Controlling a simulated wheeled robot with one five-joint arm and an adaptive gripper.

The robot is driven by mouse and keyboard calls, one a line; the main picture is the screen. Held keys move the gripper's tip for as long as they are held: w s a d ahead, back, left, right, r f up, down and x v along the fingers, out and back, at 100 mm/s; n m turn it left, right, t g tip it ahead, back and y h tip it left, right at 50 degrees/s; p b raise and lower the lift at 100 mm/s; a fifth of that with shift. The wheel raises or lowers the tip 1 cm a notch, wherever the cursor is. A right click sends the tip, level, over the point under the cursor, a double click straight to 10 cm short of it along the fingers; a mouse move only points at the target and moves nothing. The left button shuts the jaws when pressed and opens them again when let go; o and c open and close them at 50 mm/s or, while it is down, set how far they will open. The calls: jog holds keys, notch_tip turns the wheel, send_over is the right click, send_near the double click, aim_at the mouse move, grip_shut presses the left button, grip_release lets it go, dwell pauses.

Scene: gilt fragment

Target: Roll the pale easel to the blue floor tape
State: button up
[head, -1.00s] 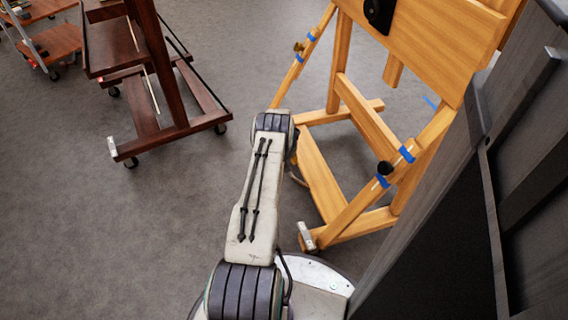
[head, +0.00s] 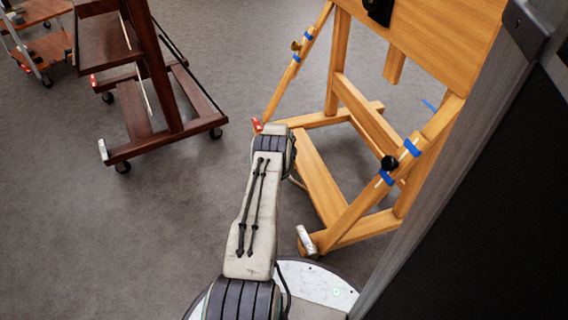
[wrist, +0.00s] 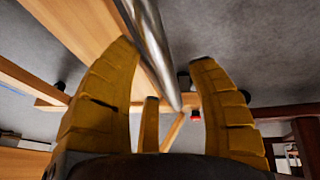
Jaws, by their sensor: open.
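The pale easel (head: 322,175) is light orange wood with blue bands on its legs, standing upright on the right of the head view. A silver cylinder (head: 306,239) sits at its near foot. A short blue strip (head: 430,104) shows behind its right leg, seemingly on the floor. In the head view my gripper is hidden behind my arm. A shiny metal rod (wrist: 153,45) and pale wood (wrist: 80,28) show ahead; the rod appears in the gap, contact unclear.
A dark wooden easel (head: 165,140) on casters stands to the left. A cart with wooden shelves (head: 45,45) is at the far left. A tall grey-and-black panel (head: 480,200) stands close on the right. Grey floor (head: 80,240) is open at the lower left.

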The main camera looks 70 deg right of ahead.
dwell(0.3)
grip_shut()
dwell(0.4)
